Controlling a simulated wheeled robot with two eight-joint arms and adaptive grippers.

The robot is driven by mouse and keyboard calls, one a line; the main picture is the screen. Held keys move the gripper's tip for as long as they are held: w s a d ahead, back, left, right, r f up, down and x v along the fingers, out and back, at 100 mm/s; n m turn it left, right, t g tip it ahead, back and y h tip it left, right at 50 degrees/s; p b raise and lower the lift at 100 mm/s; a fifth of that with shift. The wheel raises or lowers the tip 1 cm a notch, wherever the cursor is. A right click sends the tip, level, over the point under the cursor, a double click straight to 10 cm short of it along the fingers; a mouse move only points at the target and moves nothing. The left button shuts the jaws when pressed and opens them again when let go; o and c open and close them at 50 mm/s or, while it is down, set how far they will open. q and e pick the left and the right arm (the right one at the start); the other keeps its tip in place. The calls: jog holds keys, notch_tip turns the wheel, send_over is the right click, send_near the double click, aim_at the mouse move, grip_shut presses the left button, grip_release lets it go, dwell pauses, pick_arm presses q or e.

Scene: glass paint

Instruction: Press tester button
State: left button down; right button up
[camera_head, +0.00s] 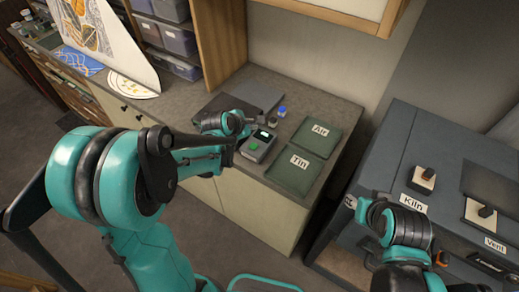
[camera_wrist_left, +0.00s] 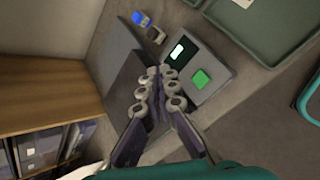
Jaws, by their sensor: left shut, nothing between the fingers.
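The tester (camera_head: 260,153) is a small grey box on the counter. It has a green button (camera_wrist_left: 200,79) and a small lit white screen (camera_wrist_left: 178,53) on its top face. My left gripper (camera_head: 247,127) is beside the tester at its far-left end in the head view. In the left wrist view its fingertips (camera_wrist_left: 162,72) are shut and empty, to the left of the button and apart from it. My right arm's end (camera_head: 400,230) is in front of the kiln cabinet; its fingers are not clear.
Green trays labelled Air (camera_head: 318,134) and Tin (camera_head: 292,173) lie right of the tester. A blue-capped jar (camera_head: 282,112) and a dark flat panel (camera_head: 225,105) are behind it. The kiln cabinet (camera_head: 385,160) stands at the right. Shelving (camera_wrist_left: 40,110) is at left in the wrist view.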

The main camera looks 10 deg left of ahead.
pick_arm(q)
jog(key=shift+w+f+n, duration=0.1)
jog(key=shift+n, duration=0.2)
jog(key=shift+f, duration=0.1)
jog(key=b, duration=0.6)
send_over(253, 147)
notch_tip(253, 147, down, 8)
jog(key=shift+r, duration=0.2)
jog(key=shift+f+b, duration=0.5)
jog(key=shift+b, duration=0.05)
jog(key=shift+a, duration=0.1)
dwell(0.5)
jog(key=shift+f+b, duration=0.4)
jog(key=shift+b, duration=0.05)
